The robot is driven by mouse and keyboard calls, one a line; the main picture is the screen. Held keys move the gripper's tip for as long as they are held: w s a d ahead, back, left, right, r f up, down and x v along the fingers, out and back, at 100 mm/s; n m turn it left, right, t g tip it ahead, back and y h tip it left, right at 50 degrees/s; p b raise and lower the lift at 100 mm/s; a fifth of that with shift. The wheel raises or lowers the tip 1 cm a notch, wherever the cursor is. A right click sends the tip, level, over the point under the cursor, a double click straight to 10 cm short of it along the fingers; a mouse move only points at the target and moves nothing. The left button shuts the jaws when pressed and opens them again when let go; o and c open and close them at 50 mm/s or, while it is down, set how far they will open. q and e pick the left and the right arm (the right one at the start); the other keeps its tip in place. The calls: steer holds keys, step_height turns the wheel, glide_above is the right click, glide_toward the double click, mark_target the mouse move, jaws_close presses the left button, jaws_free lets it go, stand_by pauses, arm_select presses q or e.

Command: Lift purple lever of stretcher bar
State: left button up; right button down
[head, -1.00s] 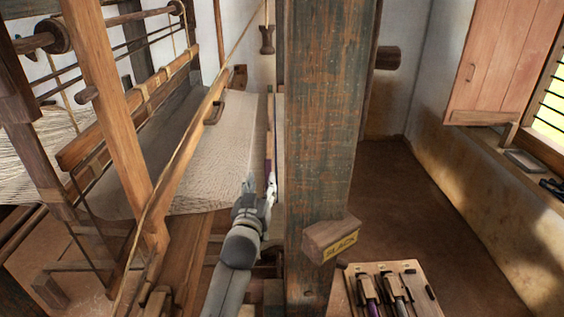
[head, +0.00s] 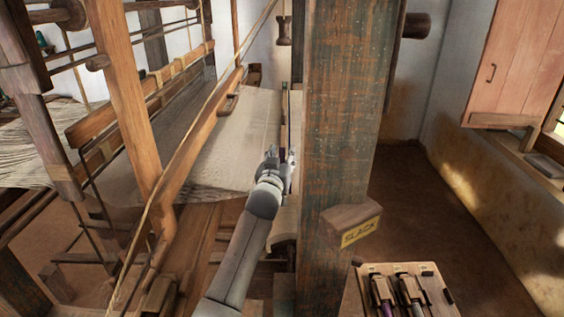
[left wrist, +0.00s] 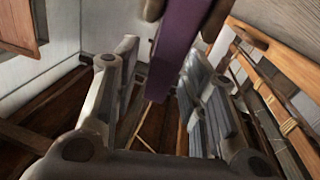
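The purple lever (left wrist: 177,45) shows large in the left wrist view, running down between the two fingers of my left gripper (left wrist: 160,58). The fingers stand apart on either side of it; a gap shows on its left, and contact on its right is unclear. In the head view my left gripper (head: 282,158) is beside the cloth edge, left of the thick post. Only a small bit of purple (head: 288,173) shows there, mostly hidden by the gripper. The stretcher bar is largely hidden. My right gripper is not in view.
A thick worn post (head: 345,120) stands right of my left gripper, with a wooden block marked SLACK (head: 350,222). The woven cloth (head: 230,140) and loom frame (head: 130,100) fill the left. A tool board (head: 372,270) sits low right; floor beyond is clear.

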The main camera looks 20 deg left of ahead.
arm_select(q)
steer(key=shift+w, duration=0.15)
jaws_close()
steer(key=shift+w, duration=0.1)
stand_by(0.3)
